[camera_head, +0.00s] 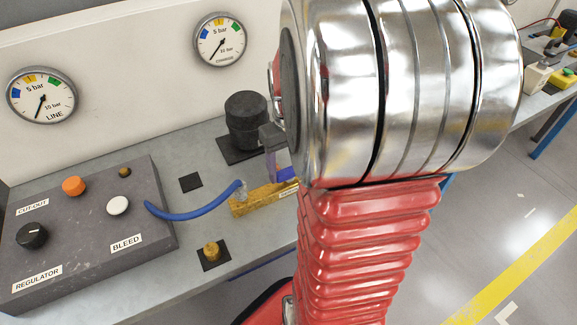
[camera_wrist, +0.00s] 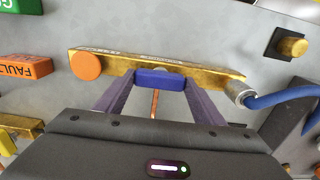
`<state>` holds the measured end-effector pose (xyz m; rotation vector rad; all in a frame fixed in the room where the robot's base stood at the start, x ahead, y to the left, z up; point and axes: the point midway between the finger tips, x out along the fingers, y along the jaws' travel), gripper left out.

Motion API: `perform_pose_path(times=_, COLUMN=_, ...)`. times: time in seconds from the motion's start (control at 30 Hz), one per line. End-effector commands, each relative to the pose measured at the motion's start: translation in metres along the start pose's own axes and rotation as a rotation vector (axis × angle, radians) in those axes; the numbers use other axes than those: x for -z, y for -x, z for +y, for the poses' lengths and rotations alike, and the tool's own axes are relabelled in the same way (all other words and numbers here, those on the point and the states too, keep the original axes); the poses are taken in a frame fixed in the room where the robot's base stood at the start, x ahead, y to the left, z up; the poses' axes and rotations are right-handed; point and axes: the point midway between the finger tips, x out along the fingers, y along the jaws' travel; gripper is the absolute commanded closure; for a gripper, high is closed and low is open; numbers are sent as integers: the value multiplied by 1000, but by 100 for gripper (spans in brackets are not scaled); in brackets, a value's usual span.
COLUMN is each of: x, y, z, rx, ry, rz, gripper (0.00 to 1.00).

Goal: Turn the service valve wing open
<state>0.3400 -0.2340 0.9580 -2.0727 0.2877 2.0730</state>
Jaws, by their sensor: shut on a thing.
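The service valve is a brass bar (camera_wrist: 105,63), with an orange round cap at its left end and a blue hose fitting at its right end in the wrist view. Its blue wing (camera_wrist: 160,79) sits mid-bar and looks roughly in line with it. My gripper (camera_wrist: 160,83) has a purple finger at each end of the wing and is shut on it. In the head view my arm hides most of the valve. The brass bar's left end (camera_head: 244,204) and a bit of the blue wing (camera_head: 287,174) show there. The bar's small lettering is unreadable.
A blue hose (camera_head: 198,209) runs from the valve to the dark control box (camera_head: 85,240). A black cylinder (camera_head: 246,120) stands behind the valve, and a brass knob (camera_head: 211,251) in front. An orange FAULT block (camera_wrist: 25,68) and a green block (camera_wrist: 20,6) lie nearby.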

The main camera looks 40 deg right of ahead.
Motion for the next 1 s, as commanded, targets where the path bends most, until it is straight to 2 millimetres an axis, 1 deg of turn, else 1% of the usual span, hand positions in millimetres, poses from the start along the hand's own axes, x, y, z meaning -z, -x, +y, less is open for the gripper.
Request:
perform_pose_path(times=0.37, x=2, y=1, z=0, rx=-2, ry=10, rz=4, gripper=60)
perform_pose_path(times=0.4, x=2, y=1, z=0, rx=-2, ry=9, rz=4, gripper=35)
perform_pose_path(times=0.6, x=1, y=1, z=0, rx=-1, ry=8, rz=2, gripper=21)
perform_pose_path(times=0.67, x=1, y=1, z=0, rx=-1, ry=7, rz=2, gripper=19)
perform_pose_path(times=0.9, x=0, y=1, z=0, rx=-1, ry=6, rz=1, gripper=19)
perform_pose_path(times=1.0, x=1, y=5, z=0, rx=-2, ry=6, rz=2, gripper=19)
